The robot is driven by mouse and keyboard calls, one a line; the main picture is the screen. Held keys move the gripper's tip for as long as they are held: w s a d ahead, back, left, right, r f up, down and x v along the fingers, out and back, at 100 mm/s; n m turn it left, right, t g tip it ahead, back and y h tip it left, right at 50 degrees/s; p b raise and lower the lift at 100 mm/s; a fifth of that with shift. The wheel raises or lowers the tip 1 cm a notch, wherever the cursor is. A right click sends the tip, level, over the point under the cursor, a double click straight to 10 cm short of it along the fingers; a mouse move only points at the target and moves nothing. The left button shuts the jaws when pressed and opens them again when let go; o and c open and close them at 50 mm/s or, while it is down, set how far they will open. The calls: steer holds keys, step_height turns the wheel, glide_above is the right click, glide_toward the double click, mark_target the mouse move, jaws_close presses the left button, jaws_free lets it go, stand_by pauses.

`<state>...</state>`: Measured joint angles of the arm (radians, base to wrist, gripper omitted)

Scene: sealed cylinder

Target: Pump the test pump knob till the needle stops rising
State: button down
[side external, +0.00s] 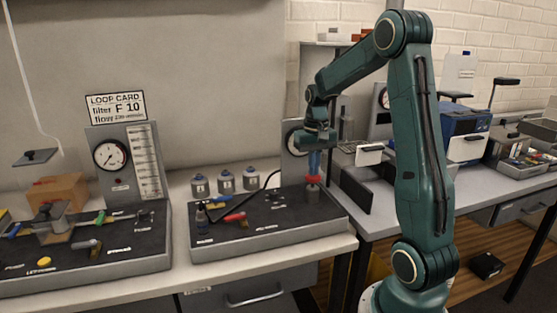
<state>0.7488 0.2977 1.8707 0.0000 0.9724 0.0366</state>
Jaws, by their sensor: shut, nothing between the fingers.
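The test pump (312,197) is a grey cylinder with a red knob (313,179) on top, standing near the right end of the right-hand dark panel. My gripper (314,172) points straight down directly over the red knob, its blue fingers shut with nothing between them. The fingertips look at or just above the knob; I cannot tell whether they touch it. A round gauge (292,137) on an upright plate stands behind the pump. It is partly hidden by my gripper, and its needle is too small to read.
The right-hand panel (270,240) also carries a red-handled valve (235,217) and a small dark bottle (202,220). Several grey canisters (226,181) stand behind it. The left panel has another gauge (110,154) and a card (116,107). A dark box (356,187) stands close right of the pump.

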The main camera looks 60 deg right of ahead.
steer(key=shift+f, duration=0.65)
stand_by(0.5)
steer(key=shift+r, duration=0.1)
stand_by(0.3)
step_height(320, 180, up, 9)
stand_by(1.2)
steer(key=shift+a, duration=0.1)
steer(key=s+a+r+n+t+h, duration=0.1)
steer(key=a+r+n, duration=0.1)
steer(key=a, duration=0.6)
steer(key=s+a+r+n+t, duration=0.1)
steer(key=s+a+r+n, duration=0.1)
steer(key=a, duration=0.6)
steer(key=s+a+f+n+t, duration=0.1)
steer(key=s+a+n, duration=0.1)
steer(key=s+a, duration=0.2)
steer(key=s+a+f+n+t+y, duration=0.1)
steer(key=s+a+n+t, duration=0.1)
steer(key=s+a, duration=0.3)
steer(key=a+n, duration=0.1)
steer(key=a, duration=0.1)
steer(key=shift+a+f+t, duration=0.25)
steer(key=shift+a+t, duration=0.05)
steer(key=shift+a, duration=0.05)
